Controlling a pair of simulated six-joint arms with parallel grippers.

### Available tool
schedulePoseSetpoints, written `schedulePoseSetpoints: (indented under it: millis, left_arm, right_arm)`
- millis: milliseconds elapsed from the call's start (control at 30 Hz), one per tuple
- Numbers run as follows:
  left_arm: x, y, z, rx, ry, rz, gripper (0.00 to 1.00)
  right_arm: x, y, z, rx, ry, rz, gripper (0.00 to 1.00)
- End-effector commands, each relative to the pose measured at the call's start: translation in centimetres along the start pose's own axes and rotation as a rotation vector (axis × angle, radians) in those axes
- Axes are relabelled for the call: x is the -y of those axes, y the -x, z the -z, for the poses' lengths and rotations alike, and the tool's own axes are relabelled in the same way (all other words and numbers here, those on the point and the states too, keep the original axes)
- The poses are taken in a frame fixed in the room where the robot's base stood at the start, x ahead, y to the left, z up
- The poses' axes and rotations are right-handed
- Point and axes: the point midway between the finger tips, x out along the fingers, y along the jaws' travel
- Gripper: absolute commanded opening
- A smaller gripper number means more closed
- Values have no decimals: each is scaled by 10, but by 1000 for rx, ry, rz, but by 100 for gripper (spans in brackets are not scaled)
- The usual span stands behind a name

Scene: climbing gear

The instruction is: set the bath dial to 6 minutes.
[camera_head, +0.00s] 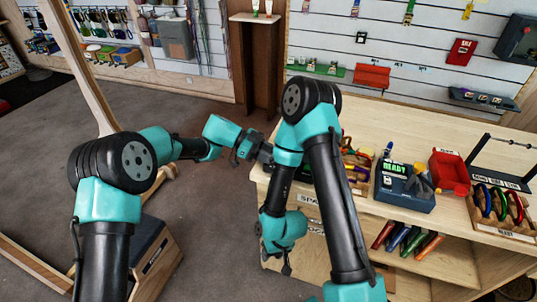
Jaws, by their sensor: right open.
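A blue-grey box (404,196) with a green READY display (396,168) stands on the wooden counter at right; it looks like the bath unit. Its dial and minute setting are too small to make out. A grey and yellow piece (424,180) shows at its right side. My right gripper (280,262) hangs low beside the counter's front left corner, left of and apart from the box. It is open, with its fingers poorly visible.
Coloured gear in a wooden tray (358,172) lies left of the box. A red container (449,170) stands right of it, then a rack of coloured carabiners (500,204). Coloured rolls (404,239) lie on the shelf below. The counter's back (400,120) is clear.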

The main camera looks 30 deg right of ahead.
Motion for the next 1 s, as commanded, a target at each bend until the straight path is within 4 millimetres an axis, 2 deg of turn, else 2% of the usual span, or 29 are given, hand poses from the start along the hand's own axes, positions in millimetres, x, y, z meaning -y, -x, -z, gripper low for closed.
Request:
schedulePoseSetpoints:
  millis: [500, 533, 700, 800, 1000]
  left_arm:
    - [0, -1, 1, -2, -13, -30, 8]
    - [0, -1, 1, -2, -13, -30, 32]
    - [0, -1, 1, -2, -12, -29, 49]
    - [1, -1, 1, -1, -12, -27, 55]
    - [1, 1, 0, -1, -11, -23, 55]
  right_arm:
    - [0, 0, 0, 0, 0, 0, 42]
    - [0, 0, 0, 0, 0, 0, 42]
    - [0, 0, 0, 0, 0, 0, 42]
    - [0, 0, 0, 0, 0, 0, 42]
    - [0, 0, 0, 0, 0, 0, 42]
